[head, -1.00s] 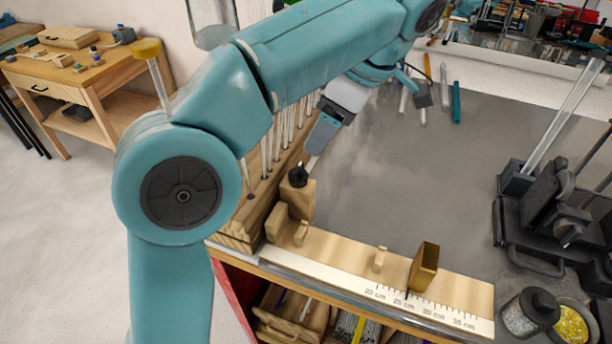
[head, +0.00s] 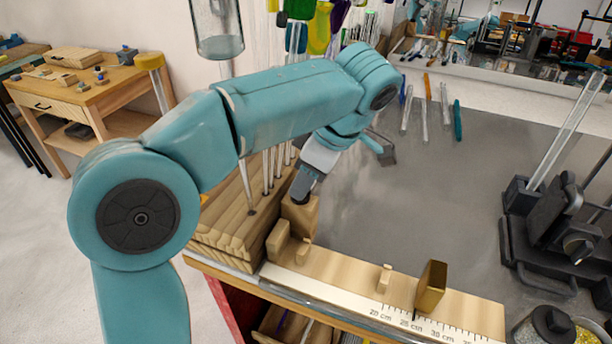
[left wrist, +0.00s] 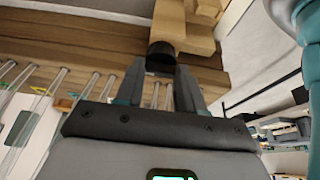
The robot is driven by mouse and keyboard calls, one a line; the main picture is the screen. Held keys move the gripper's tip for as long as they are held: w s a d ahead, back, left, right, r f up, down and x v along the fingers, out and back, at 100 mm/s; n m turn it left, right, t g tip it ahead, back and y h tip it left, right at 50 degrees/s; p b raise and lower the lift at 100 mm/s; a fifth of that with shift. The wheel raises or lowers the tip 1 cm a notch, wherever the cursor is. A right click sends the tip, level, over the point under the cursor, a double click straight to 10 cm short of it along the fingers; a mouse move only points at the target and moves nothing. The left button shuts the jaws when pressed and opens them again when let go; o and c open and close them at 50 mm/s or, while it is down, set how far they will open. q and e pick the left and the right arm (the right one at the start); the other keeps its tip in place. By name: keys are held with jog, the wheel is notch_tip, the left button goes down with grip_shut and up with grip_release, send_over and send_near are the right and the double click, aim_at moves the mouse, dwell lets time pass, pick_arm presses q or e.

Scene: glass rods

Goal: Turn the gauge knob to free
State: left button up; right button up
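The gauge is a pale wooden board with a centimetre scale (head: 345,285) along the table's front edge. A wooden block (head: 299,217) stands at its left end and carries the dark knob, which the fingers mostly cover in the head view. In the left wrist view the black knob (left wrist: 161,56) shows on the wood, with its end between my fingertips. My left gripper (head: 302,196) is over the block from above. Its fingers (left wrist: 160,72) stand apart, one on each side of the knob; whether they touch it is hard to tell. My right gripper is not seen.
A brass-coloured slider (head: 431,287) and a small wooden peg (head: 384,279) are on the board. A dark fixture (head: 550,225) stands at the right. The grey table middle is clear.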

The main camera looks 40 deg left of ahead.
pick_arm(q)
jog(key=shift+c, duration=0.4)
jog(key=shift+m, duration=0.3)
jog(key=shift+s+f+m+t+b, duration=0.15)
jog(key=shift+m+t+b, duration=0.45)
jog(key=shift+m, duration=0.4)
jog(key=m+b, duration=0.1)
jog(key=m, duration=0.1)
jog(key=m+t+b, duration=0.1)
jog(key=m, duration=0.1)
jog(key=shift+s+a+t, duration=0.1)
jog(key=shift+s+t, duration=0.1)
jog(key=shift+t, duration=0.1)
jog(key=m+t+b, duration=0.1)
jog(key=m, duration=0.3)
jog(key=shift+s+a+h, duration=0.1)
jog(key=shift+s+h, duration=0.05)
jog(key=shift+h, duration=0.25)
jog(key=shift+s+a+r+m+t+h, duration=0.1)
jog(key=shift+m+t+h, duration=0.25)
jog(key=shift+m, duration=0.65)
jog(key=shift+a+r+m+t+h, duration=0.1)
jog(key=shift+m+t+h, duration=0.2)
jog(key=shift+m, duration=0.7)
